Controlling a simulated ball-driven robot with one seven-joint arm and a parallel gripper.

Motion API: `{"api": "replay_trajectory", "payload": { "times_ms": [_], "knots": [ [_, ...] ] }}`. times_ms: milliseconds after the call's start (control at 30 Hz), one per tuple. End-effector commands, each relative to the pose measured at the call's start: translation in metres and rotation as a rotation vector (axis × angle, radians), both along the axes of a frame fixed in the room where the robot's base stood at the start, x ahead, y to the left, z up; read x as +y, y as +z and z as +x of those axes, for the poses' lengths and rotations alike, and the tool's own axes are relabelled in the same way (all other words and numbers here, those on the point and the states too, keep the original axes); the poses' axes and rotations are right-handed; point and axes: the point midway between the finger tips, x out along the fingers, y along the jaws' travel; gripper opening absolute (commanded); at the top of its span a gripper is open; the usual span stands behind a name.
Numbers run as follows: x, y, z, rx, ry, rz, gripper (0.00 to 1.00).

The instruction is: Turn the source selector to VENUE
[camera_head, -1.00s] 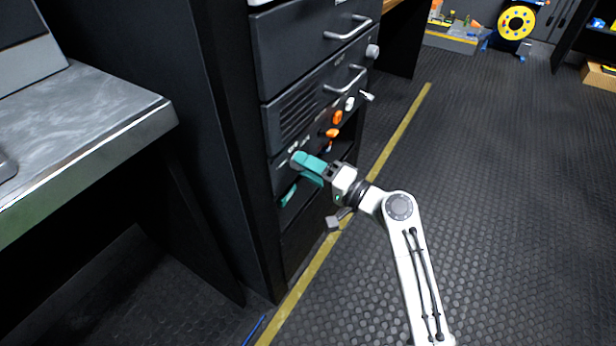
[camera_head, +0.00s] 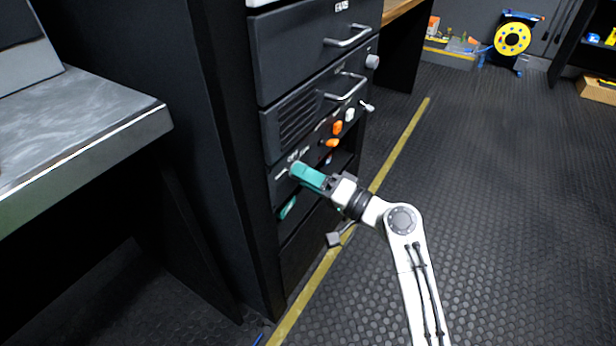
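My gripper (camera_head: 299,171) has teal fingers and reaches in from the right to the lower control panel (camera_head: 281,184) of the dark rack. Its fingertips are at the left part of that panel, just below small white lettering (camera_head: 297,156) that is too small to read. The fingers look close together. They hide whatever control is at their tips, so I cannot see the source selector, its pointer or whether it is gripped. Two orange controls (camera_head: 332,143) and a white one sit further right on the panel.
Silver drawer handles (camera_head: 345,88) stick out above the gripper. A small teal piece (camera_head: 288,207) shows below the panel; I cannot tell what it is. A grey bench (camera_head: 85,125) stands at the left.

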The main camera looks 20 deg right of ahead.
Motion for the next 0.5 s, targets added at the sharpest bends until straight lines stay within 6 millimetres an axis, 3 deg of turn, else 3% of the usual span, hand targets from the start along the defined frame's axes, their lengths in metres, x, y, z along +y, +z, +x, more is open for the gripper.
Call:
{"api": "replay_trajectory", "payload": {
  "times_ms": [200,500],
  "knots": [
    [-0.0001,0.0008,0.0002,-0.001,0.000,0.001,0.67],
    [-0.0024,0.0014,-0.0023,-0.002,-0.002,0.003,0.67]
  ]
}}
